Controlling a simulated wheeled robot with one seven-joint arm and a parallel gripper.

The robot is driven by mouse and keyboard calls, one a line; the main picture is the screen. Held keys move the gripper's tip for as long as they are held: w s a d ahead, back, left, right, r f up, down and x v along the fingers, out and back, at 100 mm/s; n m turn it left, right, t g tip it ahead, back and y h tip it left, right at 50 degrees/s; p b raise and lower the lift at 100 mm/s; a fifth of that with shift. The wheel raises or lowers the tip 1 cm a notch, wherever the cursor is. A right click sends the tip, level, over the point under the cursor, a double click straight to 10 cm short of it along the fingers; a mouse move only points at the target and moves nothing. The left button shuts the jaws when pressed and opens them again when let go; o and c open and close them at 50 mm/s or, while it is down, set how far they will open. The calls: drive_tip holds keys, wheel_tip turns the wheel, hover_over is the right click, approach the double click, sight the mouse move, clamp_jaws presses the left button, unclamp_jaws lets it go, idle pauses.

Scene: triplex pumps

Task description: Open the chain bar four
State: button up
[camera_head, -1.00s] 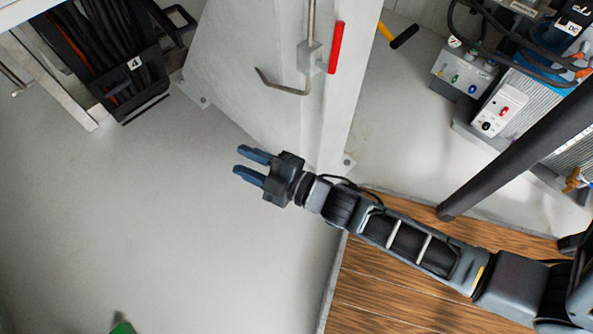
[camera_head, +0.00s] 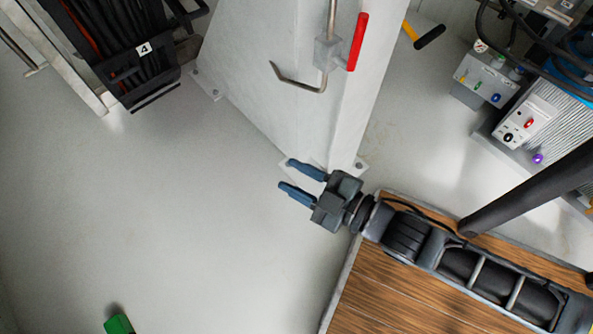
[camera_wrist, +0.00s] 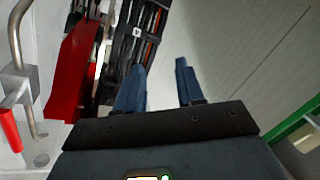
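A black rack full of dark hoses or cables, marked with a white 4 (camera_head: 143,48), stands at the upper left of the head view. A black bar (camera_head: 155,97) runs along its lower edge; I cannot tell for sure that this is the chain bar. The wrist view shows a dark rack with a white label (camera_wrist: 137,32) beyond my fingers. My gripper (camera_head: 287,175) is open and empty, by the foot of the grey column, well apart from the rack. Its two blue fingers (camera_wrist: 160,65) point toward the rack side in the wrist view.
The grey column (camera_head: 290,50) carries a bent metal rod and a red handle (camera_head: 358,42). A control box with coloured knobs (camera_head: 487,80) is at the upper right. A green object (camera_head: 118,325) lies at the lower left. The grey floor (camera_head: 150,210) between is clear.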

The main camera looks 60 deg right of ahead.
idle(0.3)
drive_tip(key=s+a+r+m+g+y, duration=0.1)
drive_tip(key=s+a+r+m, duration=0.15)
drive_tip(key=s+r, duration=0.35)
drive_tip(key=s+a+r+m+g+y, duration=0.1)
drive_tip(key=s+r+m, duration=0.2)
drive_tip(key=s+r, duration=0.3)
wheel_tip(320, 180, up, 30)
drive_tip(key=p, duration=3)
drive_tip(key=shift+a, duration=0.15)
drive_tip(key=shift+f, duration=0.1)
